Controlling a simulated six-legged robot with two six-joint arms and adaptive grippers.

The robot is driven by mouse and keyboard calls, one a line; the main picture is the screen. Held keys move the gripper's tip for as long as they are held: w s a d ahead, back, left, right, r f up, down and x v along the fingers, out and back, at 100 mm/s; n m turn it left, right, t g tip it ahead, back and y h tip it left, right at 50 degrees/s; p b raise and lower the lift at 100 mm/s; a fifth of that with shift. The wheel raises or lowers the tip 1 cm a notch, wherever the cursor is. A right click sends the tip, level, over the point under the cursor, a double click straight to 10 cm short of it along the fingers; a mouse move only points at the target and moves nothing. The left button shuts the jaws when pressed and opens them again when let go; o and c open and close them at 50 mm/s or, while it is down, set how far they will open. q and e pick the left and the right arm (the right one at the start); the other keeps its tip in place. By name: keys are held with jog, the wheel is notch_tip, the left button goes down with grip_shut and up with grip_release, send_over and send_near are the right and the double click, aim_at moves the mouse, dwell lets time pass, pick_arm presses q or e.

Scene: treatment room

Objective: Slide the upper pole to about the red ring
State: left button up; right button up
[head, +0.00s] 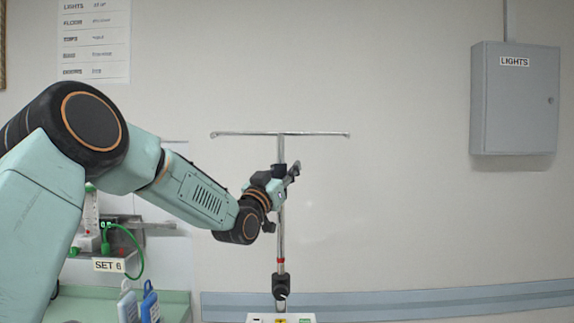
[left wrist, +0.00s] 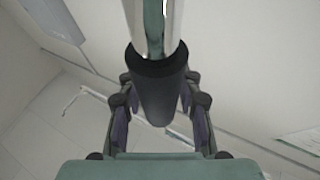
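The chrome upper pole (head: 281,222) stands upright with a T-shaped crossbar (head: 315,134) on top. The red ring (head: 281,260) sits low on the pole, just above a black clamp (head: 281,283). My left gripper (head: 286,176) is at the upper part of the pole, well above the red ring. In the left wrist view, a black grip sleeve (left wrist: 158,90) on the pole (left wrist: 152,25) lies between the two fingers. My right gripper is not in view.
A pale device (head: 256,318) with coloured buttons is at the bottom below the pole. A grey LIGHTS box (head: 515,100) hangs at right. The wall beside the pole is clear.

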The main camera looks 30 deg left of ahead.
pick_arm(q)
jog(key=shift+w+r, duration=0.2)
jog(key=shift+w, duration=0.35)
jog(key=shift+s, duration=0.15)
jog(key=shift+c, duration=0.3)
jog(key=shift+f, duration=0.1)
grip_shut()
